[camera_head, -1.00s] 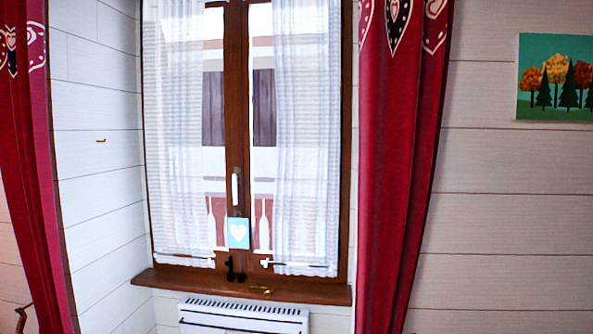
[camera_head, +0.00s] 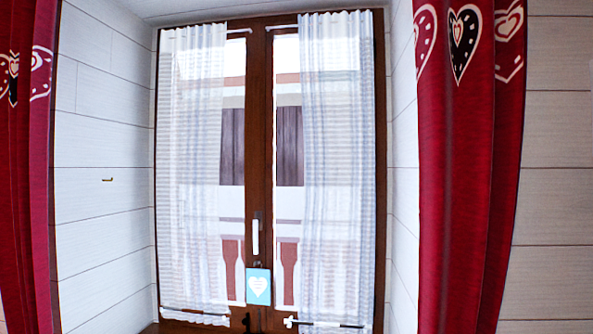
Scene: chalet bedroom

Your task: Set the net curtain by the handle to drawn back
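The window has two net curtains. The left net curtain (camera_head: 192,150) is white and sheer, gathered toward the left side, with a thinner part reaching toward the middle. The right net curtain (camera_head: 337,160) is gathered over the middle and right of its pane, leaving a strip of glass bare beside the centre post. A white window handle (camera_head: 255,237) is on the centre post. Small dark rods with pale ends show at the bottom of the left curtain (camera_head: 195,316) and of the right curtain (camera_head: 338,325). Neither gripper is in view.
Heavy red curtains hang at the left (camera_head: 25,170) and right (camera_head: 470,170) of the window recess. A blue card with a white heart (camera_head: 258,286) is at the centre post. A small hook (camera_head: 107,180) is on the left wall. The sill is mostly below the picture.

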